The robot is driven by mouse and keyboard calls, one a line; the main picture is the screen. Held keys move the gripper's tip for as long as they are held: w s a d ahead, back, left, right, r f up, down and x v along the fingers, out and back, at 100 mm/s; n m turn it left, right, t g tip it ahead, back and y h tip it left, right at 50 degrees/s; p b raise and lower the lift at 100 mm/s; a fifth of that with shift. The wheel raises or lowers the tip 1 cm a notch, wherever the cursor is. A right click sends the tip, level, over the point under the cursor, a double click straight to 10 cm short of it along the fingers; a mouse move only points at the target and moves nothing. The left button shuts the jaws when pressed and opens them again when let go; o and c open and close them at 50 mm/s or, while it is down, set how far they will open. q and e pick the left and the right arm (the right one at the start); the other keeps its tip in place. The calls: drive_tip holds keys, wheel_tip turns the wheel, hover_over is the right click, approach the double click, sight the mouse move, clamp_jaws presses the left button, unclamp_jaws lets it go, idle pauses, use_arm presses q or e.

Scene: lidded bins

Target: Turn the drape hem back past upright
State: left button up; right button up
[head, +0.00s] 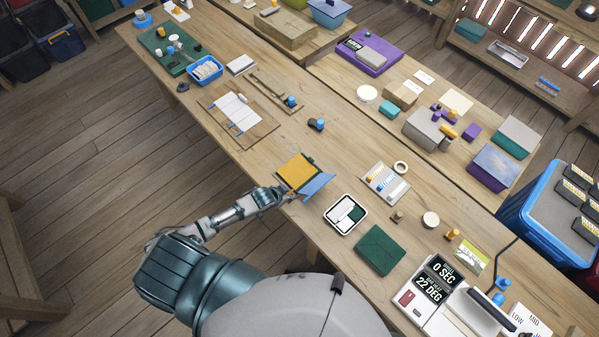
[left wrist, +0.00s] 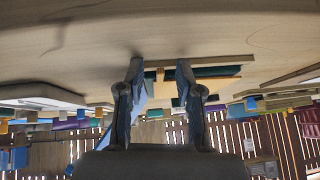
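A small wooden board with an orange-yellow cloth panel (head: 297,170) lies near the front edge of the table. A blue flap (head: 318,186), which looks like the drape hem, stands tilted along the panel's near right side. My left gripper (head: 280,194) is at the board's near edge, low over the table edge, just left of the blue flap. In the left wrist view, which looks upside down, my gripper fingers (left wrist: 158,95) are apart with nothing clearly between them. The blue flap (left wrist: 139,103) shows beyond the left finger. I cannot tell whether they touch. My right gripper is not in view.
A black-and-white tray (head: 346,214) and a dark green pad (head: 380,250) lie right of the board. A wooden frame with white cloth (head: 240,128) lies farther left. A small blue-and-black item (head: 316,124) sits behind.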

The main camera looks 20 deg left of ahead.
use_arm(q)
clamp_jaws()
drive_tip(key=shift+a+r+p, duration=0.15)
drive_tip(key=shift+r+p, duration=0.35)
drive_tip(key=shift+p, duration=0.05)
drive_tip(key=shift+w+r+n+g+h+p, duration=0.1)
drive_tip(key=shift+r+n+g+h+p, duration=0.25)
drive_tip(key=shift+h, duration=0.25)
drive_tip(key=shift+a+r+h, duration=0.25)
drive_tip(key=shift+r+h, duration=0.15)
drive_tip(key=shift+r, duration=0.05)
drive_tip(key=shift+w+a+r+n+g+h+b, duration=0.1)
drive_tip(key=shift+r+n+g+h+b, duration=0.2)
drive_tip(key=shift+r+h, duration=0.15)
